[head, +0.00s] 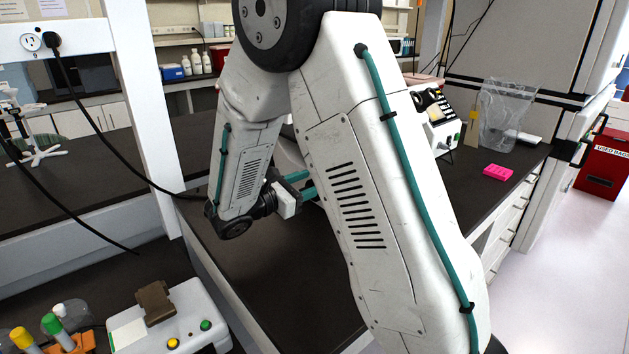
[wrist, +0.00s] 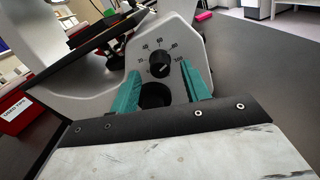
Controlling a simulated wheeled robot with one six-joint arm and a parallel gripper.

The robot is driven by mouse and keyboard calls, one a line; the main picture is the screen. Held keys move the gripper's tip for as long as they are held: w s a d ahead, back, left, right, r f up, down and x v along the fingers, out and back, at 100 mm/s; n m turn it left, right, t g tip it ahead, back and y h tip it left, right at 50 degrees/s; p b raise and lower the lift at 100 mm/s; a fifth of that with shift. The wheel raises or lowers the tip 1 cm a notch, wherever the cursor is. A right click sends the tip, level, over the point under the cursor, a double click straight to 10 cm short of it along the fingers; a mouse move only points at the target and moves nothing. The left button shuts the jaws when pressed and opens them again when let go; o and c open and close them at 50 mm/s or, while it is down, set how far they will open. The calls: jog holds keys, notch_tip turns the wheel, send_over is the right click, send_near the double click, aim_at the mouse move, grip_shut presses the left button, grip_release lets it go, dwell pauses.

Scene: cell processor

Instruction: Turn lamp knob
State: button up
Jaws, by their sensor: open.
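The lamp knob (wrist: 160,63) is a round black dial on the grey-white face of a device (wrist: 140,45), with numbers printed around it. My gripper (wrist: 163,78) is open in the wrist view, its teal fingers on either side just below the knob. Whether a finger touches the knob cannot be told. A dark round shape (wrist: 155,96) shows between the fingers, below the knob. In the head view my gripper (head: 303,184) is low over the dark bench (head: 265,265). There my arm hides the knob and most of the device.
A pink rack (head: 497,172), a clear bag (head: 505,115) and a white instrument (head: 436,122) stand on the bench at right. At front left are a white box with buttons (head: 170,320) and an orange rack (head: 70,345). A white post (head: 148,125) rises left of my arm.

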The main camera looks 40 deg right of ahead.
jog(key=shift+d, duration=1.25)
jog(key=c, duration=1)
jog(key=shift+n, duration=0.3)
jog(key=n, duration=0.3)
jog(key=shift+n, duration=2.5)
